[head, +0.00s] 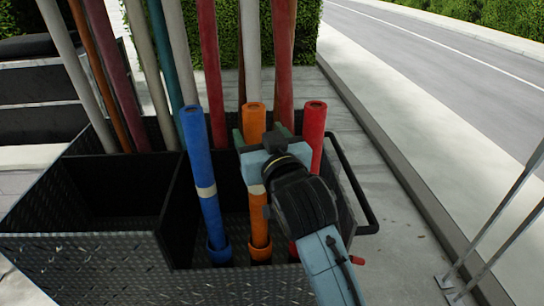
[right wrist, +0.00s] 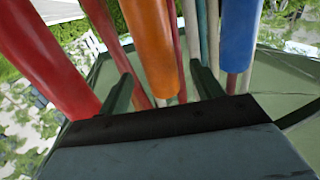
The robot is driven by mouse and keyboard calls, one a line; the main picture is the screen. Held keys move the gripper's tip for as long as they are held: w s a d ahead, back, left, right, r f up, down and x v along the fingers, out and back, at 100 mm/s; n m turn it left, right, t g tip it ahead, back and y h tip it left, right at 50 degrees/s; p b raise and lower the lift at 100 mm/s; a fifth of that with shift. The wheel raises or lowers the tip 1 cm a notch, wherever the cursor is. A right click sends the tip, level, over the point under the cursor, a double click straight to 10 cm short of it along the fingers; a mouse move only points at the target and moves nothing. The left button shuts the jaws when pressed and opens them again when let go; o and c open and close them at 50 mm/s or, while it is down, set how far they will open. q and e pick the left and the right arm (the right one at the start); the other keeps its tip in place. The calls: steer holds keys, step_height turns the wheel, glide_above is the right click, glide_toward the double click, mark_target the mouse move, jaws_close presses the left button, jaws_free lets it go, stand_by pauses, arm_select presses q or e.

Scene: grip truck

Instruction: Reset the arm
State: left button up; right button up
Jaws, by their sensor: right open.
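My right gripper (head: 259,136) is over the black bin in the head view, close to the upper part of an orange tube (head: 255,118). Its two fingers (right wrist: 163,80) are spread in the right wrist view, with the orange tube (right wrist: 150,42) showing between them. I cannot tell whether they touch it. A blue tube (head: 204,165) stands to the left and a red tube (head: 315,125) to the right. Both also show in the right wrist view, the blue tube (right wrist: 239,35) at right and the red tube (right wrist: 45,60) at left. My left gripper is not in view.
The black bin (head: 85,250) has dividers and an empty-looking compartment at left. Several long poles (head: 210,70) lean at its back. A black handle (head: 355,185) is on its right side. Pavement and a road (head: 440,70) lie to the right, with metal posts (head: 495,225).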

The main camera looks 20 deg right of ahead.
steer(key=s+b, duration=0.1)
steer(key=s, duration=0.6)
steer(key=s+d+f+n+g, duration=0.1)
steer(key=s+d+f+g, duration=0.2)
steer(key=f, duration=0.6)
steer(key=s+f+g, duration=0.4)
steer(key=f, duration=0.5)
steer(key=s+d+f+n+g, duration=0.1)
steer(key=s+d+f+g, duration=0.3)
steer(key=s+f+g, duration=0.7)
steer(key=s+f+t+b, duration=0.1)
steer(key=s+f+b, duration=0.15)
steer(key=f, duration=1.35)
steer(key=s+f+t+b, duration=0.15)
steer(key=f+b, duration=0.25)
steer(key=f, duration=1.2)
steer(key=s+d+f+g+b, duration=0.1)
steer(key=s+f+b, duration=0.4)
steer(key=s+f, duration=1.2)
step_height(320, 180, down, 4)
steer(key=shift+s+d+f+n, duration=0.1)
steer(key=shift+s+d+n, duration=0.2)
steer(key=shift+d, duration=0.45)
steer(key=shift+g, duration=0.25)
